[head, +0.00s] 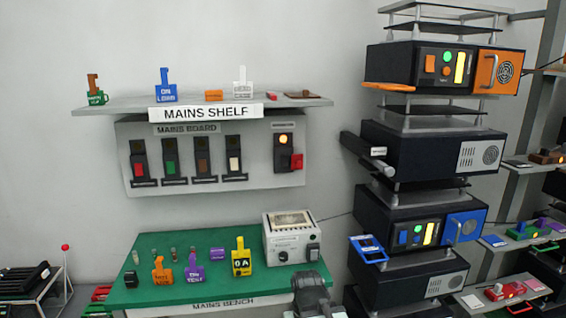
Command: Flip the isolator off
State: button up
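The grey mains board (215,180) hangs on the wall below the mains shelf in the head view. At its right end is a dark switch unit with a small label too blurred to read, probably the isolator (281,163). A yellow-orange lamp (284,139) glows at its top, and a red handle (297,161) sticks out at its lower right. My gripper (312,293) seems to be the dark grey shape at the bottom, in front of the bench's right end and well below the board. Its fingers cannot be made out, and nothing shows in it.
Several fuse-like levers (171,160) line the board's left part. The shelf (120,104) above holds tags and small items. The green bench (130,280) below carries tags and a white instrument box (291,238). A stack of dark equipment (430,150) stands at right. The space before the board looks clear.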

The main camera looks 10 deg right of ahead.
aim_at(284, 158)
jog(key=k, duration=0.6)
jog(key=u, duration=0.6)
jog(key=i, duration=1.35)
jog(key=u, duration=0.8)
jog(key=k, duration=0.8)
jog(key=u, duration=0.15)
jog(key=i, duration=0.95)
jog(key=z, duration=0.05)
